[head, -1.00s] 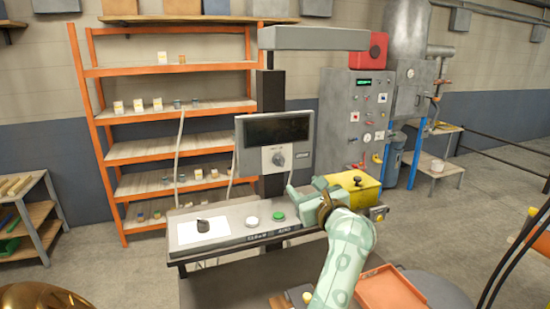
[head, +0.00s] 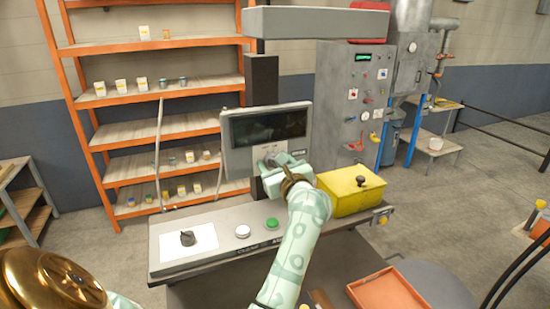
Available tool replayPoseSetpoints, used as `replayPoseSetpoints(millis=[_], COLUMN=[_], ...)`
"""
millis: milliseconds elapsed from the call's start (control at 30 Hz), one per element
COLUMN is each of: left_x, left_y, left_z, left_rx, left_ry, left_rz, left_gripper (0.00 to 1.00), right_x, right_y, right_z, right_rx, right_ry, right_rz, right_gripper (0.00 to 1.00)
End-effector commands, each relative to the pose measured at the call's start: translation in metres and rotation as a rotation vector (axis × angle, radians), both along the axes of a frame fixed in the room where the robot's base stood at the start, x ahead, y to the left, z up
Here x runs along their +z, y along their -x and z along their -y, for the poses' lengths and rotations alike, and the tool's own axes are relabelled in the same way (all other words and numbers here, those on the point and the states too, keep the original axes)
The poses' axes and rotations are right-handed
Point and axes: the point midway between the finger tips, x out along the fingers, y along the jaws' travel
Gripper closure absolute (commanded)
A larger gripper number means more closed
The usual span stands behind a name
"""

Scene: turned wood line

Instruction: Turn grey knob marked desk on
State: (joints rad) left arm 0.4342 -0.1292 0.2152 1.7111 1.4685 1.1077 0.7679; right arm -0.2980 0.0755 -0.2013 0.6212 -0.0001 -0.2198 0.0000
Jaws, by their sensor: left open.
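The grey control panel (head: 234,166) with a dark display stands on a post behind the desk. Its round grey knob (head: 268,157) sits below the display and is now largely covered by my gripper. My left gripper (head: 275,163) is open, with its fingers at the knob. I cannot tell whether they touch it or are around it. The knob's marking is too small to read, and its pointer is hidden. My right gripper is not in view.
The desk (head: 213,221) below carries a white sheet with a dark piece (head: 187,238), a white button (head: 242,231) and a green button (head: 272,224). A yellow box (head: 345,195) stands right of my arm. An orange tray (head: 388,292) lies at lower right.

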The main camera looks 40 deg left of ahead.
Motion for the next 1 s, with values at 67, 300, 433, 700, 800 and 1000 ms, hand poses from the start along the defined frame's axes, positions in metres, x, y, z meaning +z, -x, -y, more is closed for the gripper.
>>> replayPoseSetpoints(millis=[67, 300, 433, 700, 800, 1000], left_x=[0.000, 0.000, 0.000, 0.001, 0.001, 0.003], left_y=[0.000, 0.000, 0.000, 0.000, 0.000, -0.001], left_z=[0.000, 0.000, 0.000, 0.000, 0.000, 0.000], left_rx=[0.000, 0.000, 0.000, 0.000, 0.000, 0.000], left_ry=[0.000, 0.000, 0.000, -0.014, -0.033, -0.096], left_rz=[0.000, 0.000, 0.000, -0.030, -0.065, -0.185], left_gripper=[0.46, 0.74, 0.91, 0.91, 0.91, 0.91], right_x=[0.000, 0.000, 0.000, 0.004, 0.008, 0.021], right_y=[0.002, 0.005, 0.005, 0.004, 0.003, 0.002], right_z=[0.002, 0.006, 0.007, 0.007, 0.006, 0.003], right_rx=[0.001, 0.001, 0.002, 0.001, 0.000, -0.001], right_ry=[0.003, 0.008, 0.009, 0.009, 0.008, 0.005], right_rz=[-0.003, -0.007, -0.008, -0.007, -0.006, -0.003], right_gripper=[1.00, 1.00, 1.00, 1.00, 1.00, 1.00])
